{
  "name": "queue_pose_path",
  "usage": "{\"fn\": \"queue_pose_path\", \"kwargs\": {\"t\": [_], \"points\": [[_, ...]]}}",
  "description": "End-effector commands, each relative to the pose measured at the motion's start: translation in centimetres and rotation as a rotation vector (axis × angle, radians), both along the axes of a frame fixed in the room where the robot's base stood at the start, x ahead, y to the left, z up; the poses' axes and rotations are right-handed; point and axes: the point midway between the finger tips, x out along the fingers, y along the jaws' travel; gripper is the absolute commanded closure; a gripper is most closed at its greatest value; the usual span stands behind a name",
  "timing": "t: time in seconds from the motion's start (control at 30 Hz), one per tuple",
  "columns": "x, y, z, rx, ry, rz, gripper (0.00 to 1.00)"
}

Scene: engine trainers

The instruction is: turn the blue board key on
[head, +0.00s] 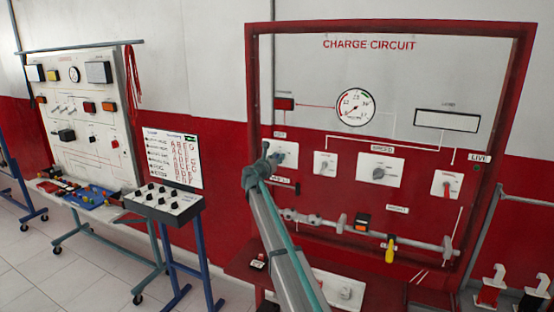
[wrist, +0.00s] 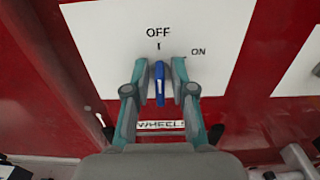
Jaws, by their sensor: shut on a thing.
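The blue key (wrist: 159,84) stands upright in the picture on a white plate (wrist: 95,42), just under the word OFF and a small black mark. The word ON is printed up and to its right. My gripper (wrist: 159,70) is shut on the key, with one finger on each side of it. In the head view, my gripper (head: 268,157) is at a white plate (head: 290,147) at the left of the CHARGE CIRCUIT board (head: 400,80); the key itself is hidden there by my arm.
The board carries other white switch plates to the right (head: 380,170), a round gauge (head: 356,107) and a rod with a yellow handle (head: 390,250) below. A second trainer board (head: 85,115) and a small control box (head: 163,202) stand to the left.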

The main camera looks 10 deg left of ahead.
Motion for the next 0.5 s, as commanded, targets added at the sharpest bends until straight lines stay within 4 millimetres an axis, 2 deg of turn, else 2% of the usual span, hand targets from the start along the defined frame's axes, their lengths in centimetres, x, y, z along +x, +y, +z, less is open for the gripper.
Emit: {"fn": "queue_pose_path", "kwargs": {"t": [0.27, 0.5], "points": [[0.00, -0.03, -0.30, 0.063, -0.020, 0.000, 1.00], [0.00, -0.10, -0.58, 0.214, -0.069, 0.000, 1.00]]}}
